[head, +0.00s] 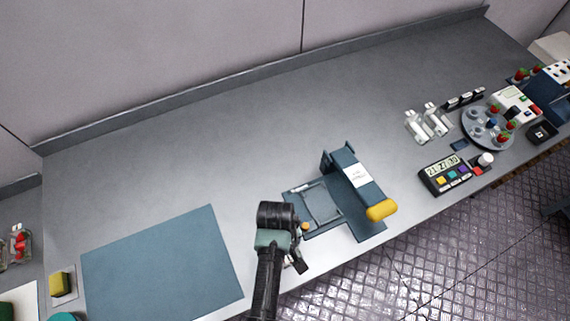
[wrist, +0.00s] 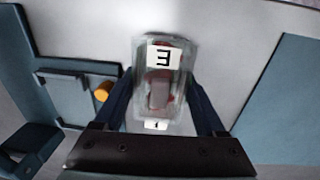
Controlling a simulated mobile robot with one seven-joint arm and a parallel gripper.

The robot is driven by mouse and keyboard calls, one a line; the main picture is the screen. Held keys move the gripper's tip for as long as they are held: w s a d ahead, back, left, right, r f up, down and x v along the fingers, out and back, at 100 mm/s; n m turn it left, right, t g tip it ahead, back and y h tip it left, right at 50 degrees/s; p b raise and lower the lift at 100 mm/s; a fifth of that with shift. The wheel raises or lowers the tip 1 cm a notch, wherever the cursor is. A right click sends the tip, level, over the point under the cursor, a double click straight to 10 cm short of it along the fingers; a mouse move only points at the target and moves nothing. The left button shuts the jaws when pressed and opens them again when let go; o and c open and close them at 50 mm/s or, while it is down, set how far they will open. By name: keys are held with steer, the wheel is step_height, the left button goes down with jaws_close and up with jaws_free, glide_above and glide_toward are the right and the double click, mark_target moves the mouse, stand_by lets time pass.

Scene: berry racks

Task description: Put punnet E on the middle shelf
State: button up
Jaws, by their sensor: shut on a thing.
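Punnet E (wrist: 164,75) is a clear box with red contents and a white label marked E, seen in the wrist view. My gripper (wrist: 160,100) is shut on it, with one dark finger along each side. In the head view my gripper (head: 296,262) is low over the front edge of the bench, just left of a blue press. I cannot make out the punnet there; my arm seems to hide it. No middle shelf can be made out in either view.
The blue press (head: 352,180) has a yellow handle (head: 381,210). A blue mat (head: 160,265) lies left of my arm. A keypad box (head: 446,173), white bottles (head: 425,122) and a round berry tray (head: 488,128) stand at right. A punnet of berries (head: 19,243) shows far left. The bench's back is clear.

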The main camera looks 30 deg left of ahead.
step_height(320, 180, up, 10)
steer(key=shift+f+b, duration=0.1)
steer(key=shift+b, duration=0.35)
steer(key=w+d+f+m+b, duration=0.1)
steer(key=w+d+m+b, duration=0.2)
steer(key=d+m, duration=0.7)
steer(key=shift+w+d+f+g+b, duration=0.35)
steer(key=shift+d+b, duration=0.1)
steer(key=shift+b, duration=0.15)
